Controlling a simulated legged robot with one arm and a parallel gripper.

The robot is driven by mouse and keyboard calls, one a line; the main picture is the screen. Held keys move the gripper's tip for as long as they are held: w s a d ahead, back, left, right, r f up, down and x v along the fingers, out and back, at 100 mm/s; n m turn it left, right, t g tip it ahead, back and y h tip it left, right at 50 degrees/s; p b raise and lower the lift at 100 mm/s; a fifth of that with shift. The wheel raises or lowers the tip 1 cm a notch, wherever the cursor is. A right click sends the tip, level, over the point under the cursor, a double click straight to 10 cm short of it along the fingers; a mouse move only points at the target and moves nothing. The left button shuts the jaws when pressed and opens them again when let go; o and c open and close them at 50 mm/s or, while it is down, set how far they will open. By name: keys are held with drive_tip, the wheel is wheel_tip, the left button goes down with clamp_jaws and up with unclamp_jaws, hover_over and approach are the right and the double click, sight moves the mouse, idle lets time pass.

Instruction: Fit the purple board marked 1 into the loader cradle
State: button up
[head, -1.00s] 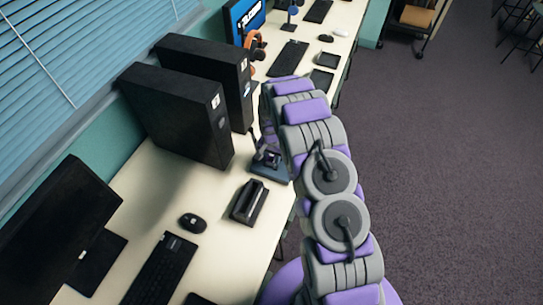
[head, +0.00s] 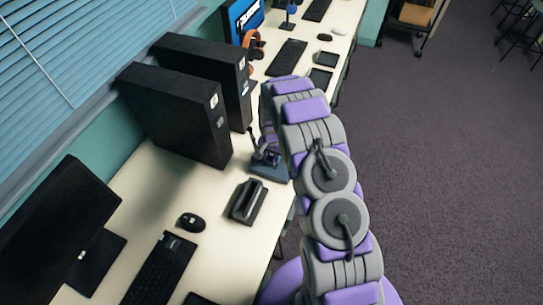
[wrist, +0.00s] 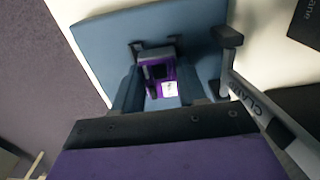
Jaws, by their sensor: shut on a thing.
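In the wrist view, my gripper (wrist: 160,92) is shut on a small purple board (wrist: 157,73) with a white label, whose mark is too small to read. The board is over the blue base (wrist: 110,38) of the loader, between its dark upright parts. I cannot tell whether it is seated in the cradle or just above it. A grey lever (wrist: 262,108) with the letters "CLAM" stands at the right of the base. In the head view, the loader's blue base (head: 269,170) is on the desk beside my arm, which hides the gripper and board.
Two black computer towers (head: 172,115) stand left of the loader. A black stand (head: 247,203), a mouse (head: 191,222) and a keyboard (head: 160,271) lie on the pale desk (head: 215,258) nearer me.

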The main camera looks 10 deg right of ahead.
drive_tip(key=o, duration=1.1)
drive_tip(key=shift+r+p, duration=0.85)
drive_tip(key=shift+r, duration=2.7)
